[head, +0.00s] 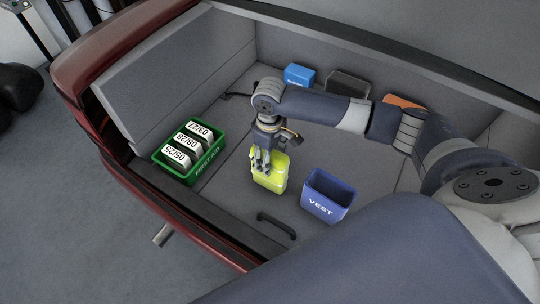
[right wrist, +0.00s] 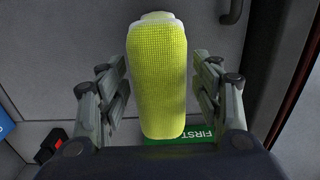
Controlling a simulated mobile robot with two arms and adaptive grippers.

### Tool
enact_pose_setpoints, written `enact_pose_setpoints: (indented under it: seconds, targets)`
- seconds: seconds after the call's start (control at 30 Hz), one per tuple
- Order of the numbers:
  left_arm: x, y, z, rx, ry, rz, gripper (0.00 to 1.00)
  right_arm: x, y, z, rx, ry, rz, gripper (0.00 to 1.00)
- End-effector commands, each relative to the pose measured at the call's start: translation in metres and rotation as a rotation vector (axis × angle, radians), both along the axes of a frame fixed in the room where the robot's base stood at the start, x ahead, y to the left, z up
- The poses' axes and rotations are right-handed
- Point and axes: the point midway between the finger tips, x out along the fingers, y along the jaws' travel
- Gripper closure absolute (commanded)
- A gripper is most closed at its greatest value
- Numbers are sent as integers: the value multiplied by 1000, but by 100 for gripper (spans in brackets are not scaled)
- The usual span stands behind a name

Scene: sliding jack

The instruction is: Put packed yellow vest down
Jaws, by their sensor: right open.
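The packed yellow vest (head: 271,180) stands on the grey trunk floor, between the green first aid box and the blue vest bin. It also shows in the right wrist view (right wrist: 157,80), between the two fingers with a gap on each side. My right gripper (head: 262,165) is open at the vest, its fingers partly covering it in the head view. In the right wrist view the right gripper (right wrist: 160,88) has its fingers spread around the vest without visible contact. The blue vest bin (head: 324,196) stands to the right of the vest. My left gripper is not in view.
A green first aid box (head: 174,178) with several dated white packs stands at the left. A blue box (head: 299,76), a dark grey bin (head: 348,84) and an orange item (head: 404,102) are at the back. A black handle (head: 277,224) lies in front.

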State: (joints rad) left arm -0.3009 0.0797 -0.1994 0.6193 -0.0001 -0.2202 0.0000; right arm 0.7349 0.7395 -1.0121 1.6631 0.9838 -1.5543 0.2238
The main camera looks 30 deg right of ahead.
Motion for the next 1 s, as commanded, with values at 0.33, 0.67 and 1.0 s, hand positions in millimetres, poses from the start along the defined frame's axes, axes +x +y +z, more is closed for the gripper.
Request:
enact_pose_setpoints:
  seconds: [0.33, 0.67, 1.0]
  targets:
    - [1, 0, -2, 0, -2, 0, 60, 1, 0, 36, 2, -5, 1, 40]
    - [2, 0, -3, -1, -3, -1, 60, 1, 0, 103, 1, -3, 1, 40]
    - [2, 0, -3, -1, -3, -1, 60, 0, 0, 123, 1, 1, -1, 40]
